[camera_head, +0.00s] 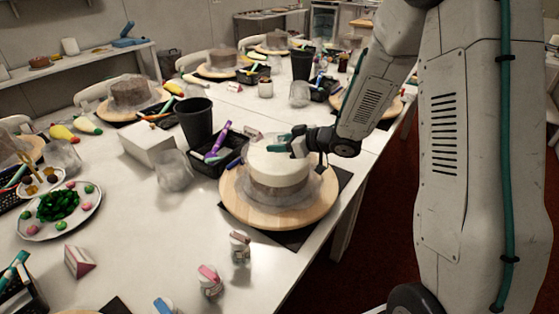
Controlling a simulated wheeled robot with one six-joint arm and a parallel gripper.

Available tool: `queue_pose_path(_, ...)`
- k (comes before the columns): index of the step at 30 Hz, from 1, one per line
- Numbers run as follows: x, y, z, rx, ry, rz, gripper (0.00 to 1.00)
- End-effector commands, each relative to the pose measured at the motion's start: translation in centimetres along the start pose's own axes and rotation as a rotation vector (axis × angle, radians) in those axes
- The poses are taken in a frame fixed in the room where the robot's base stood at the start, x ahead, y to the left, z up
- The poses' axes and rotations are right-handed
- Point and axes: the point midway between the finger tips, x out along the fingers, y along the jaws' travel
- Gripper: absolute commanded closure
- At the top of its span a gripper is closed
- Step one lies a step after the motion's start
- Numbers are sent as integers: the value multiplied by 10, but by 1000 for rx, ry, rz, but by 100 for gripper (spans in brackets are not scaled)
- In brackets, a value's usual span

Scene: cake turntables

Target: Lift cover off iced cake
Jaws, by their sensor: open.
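A round cake with a white iced top (278,164) and a brownish side band stands on a round wooden turntable (240,212). A clear, see-through cover (252,192) appears to surround the cake; its edges are faint. My gripper (283,142) reaches in from the right and is over the top of the cake, its teal fingertips near the top of the cover. The fingers are open. I cannot tell whether they touch the cover or its knob, which is hidden or too small to make out.
A black tray of tools (212,160) and a black bin (196,122) stand left of the turntable. Small jars (240,247) stand in front. A plate of green and pink sweets (58,208) is far left. Other cakes on turntables (132,95) line the table.

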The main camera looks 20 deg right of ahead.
Motion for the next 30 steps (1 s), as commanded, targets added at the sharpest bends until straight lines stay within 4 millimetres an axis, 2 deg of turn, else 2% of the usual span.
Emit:
queue_pose_path(3,7,-1,0,0,0,-1,54)
queue_pose_path(8,7,0,0,0,0,0,54)
queue_pose_path(9,7,0,0,0,0,0,57)
queue_pose_path(12,6,0,0,0,0,0,85)
queue_pose_path(14,6,0,0,0,0,1,100)
queue_pose_path(24,6,0,-2,0,0,1,100)
queue_pose_path(30,-1,0,-17,-3,2,2,100)
